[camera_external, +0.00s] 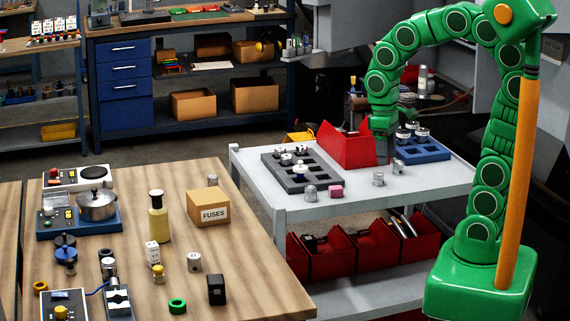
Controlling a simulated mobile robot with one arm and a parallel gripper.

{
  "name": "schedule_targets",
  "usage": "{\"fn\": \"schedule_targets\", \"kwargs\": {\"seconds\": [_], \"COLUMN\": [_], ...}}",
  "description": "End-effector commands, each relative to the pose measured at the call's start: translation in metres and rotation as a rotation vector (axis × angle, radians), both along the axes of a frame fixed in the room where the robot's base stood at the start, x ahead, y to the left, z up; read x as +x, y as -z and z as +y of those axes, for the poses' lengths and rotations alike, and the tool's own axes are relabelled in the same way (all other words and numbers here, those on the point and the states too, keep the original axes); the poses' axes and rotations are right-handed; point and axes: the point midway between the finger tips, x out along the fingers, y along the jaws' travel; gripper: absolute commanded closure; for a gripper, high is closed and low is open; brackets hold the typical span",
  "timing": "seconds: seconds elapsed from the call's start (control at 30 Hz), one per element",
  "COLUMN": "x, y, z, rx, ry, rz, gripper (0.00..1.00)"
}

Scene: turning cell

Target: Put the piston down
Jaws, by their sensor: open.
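My green arm reaches over the grey cart (292,212) from the right. My gripper (384,152) points down over the cart top, open, between the red bin and the blue tray; its fingertips are small and partly hard to make out. I cannot tell which is the task's piston. No piston shows between the fingers.
A red bin (345,148) stands left of the gripper and a blue tray (424,153) right of it. The cart's front right is clear. A wooden bench (225,262) stands left.

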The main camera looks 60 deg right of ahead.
Motion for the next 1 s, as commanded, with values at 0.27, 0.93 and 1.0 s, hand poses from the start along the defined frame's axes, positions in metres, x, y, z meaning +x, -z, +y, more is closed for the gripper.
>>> {"fn": "schedule_targets", "kwargs": {"seconds": [0.27, 0.93, 1.0], "x": [-0.077, -0.138, -0.138], "y": [0.003, 0.012, 0.012], "z": [0.008, 0.011, 0.011], "rx": [0.001, -0.006, -0.006], "ry": [-0.008, -0.015, -0.015], "rz": [0.028, 0.05, 0.051], "gripper": [0.37, 0.36, 0.32]}}
